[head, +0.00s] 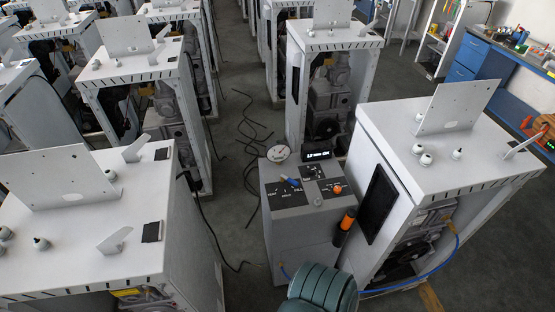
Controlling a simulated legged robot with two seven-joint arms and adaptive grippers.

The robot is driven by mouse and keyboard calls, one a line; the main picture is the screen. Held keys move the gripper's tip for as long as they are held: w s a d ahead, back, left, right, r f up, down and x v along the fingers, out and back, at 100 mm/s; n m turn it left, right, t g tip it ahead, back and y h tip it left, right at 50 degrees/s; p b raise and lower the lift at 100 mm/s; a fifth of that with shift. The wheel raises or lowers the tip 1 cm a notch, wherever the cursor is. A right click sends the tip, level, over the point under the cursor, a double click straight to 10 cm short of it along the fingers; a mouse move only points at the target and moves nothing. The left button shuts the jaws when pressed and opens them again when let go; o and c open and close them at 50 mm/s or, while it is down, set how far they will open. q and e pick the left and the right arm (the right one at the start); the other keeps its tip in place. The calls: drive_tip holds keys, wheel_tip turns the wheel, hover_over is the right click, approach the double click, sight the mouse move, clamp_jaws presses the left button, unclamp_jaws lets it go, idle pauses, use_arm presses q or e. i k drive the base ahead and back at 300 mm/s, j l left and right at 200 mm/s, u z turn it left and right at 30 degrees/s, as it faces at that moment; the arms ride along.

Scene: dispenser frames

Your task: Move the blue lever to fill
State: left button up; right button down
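The blue lever (293,182) is a small handle on a black label plate on the sloping top of a grey dispenser cabinet (300,240), near the middle of the view. White words are printed around the lever on the plate; the one at its right looks like FILL, but the print is too small to read surely. I cannot tell which mark the lever points at. Neither of my grippers is in view, and nothing touches the lever.
An orange knob (337,189), a round gauge (278,153) and a lit display (317,155) share the cabinet. An orange-black cylinder (346,222) is at its right side.

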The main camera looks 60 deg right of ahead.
sight(283, 177)
drive_tip(key=z, duration=0.4)
drive_tip(key=j+z, duration=0.15)
drive_tip(key=z, duration=0.7)
